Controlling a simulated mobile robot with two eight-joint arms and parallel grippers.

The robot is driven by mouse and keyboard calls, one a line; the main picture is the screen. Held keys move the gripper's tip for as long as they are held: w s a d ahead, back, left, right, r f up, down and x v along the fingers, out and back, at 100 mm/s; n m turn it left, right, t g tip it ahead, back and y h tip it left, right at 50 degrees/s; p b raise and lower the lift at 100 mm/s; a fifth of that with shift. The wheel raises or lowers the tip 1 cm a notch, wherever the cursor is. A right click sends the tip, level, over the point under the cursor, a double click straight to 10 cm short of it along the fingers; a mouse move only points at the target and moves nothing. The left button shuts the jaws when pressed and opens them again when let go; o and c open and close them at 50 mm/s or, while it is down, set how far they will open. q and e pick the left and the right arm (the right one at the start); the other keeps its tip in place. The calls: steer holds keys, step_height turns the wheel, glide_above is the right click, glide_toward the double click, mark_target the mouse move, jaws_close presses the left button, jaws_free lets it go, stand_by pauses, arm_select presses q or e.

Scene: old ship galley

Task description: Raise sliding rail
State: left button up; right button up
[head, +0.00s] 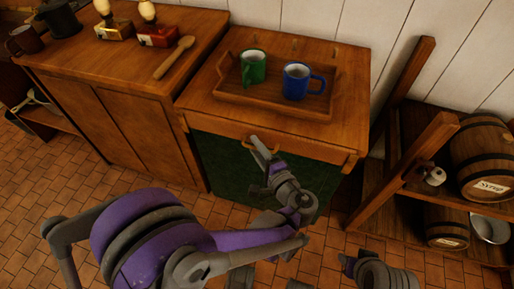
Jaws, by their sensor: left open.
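I cannot tell for certain which part is the sliding rail. A wooden bar (465,203) runs across the front of the barrel shelf at the right. The low cabinet with a dark green front (222,160) also has a wooden strip along its top front edge. My left gripper (262,157) is open in front of that green front, just below the strip; I cannot tell whether it touches. It is well left of the barrel shelf. A purple and grey part of mine, probably my right wrist, shows at the bottom right; its fingers are not clear.
A wooden tray (225,91) with a green mug (253,69) and a blue mug (296,82) stands on the cabinet. A wooden spoon (174,57) lies on the left counter. Barrels (484,151) and a metal bowl (490,229) sit on the shelf. Tiled floor is open at left.

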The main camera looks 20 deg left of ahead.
arm_select(q)
jaws_close()
stand_by(1.4)
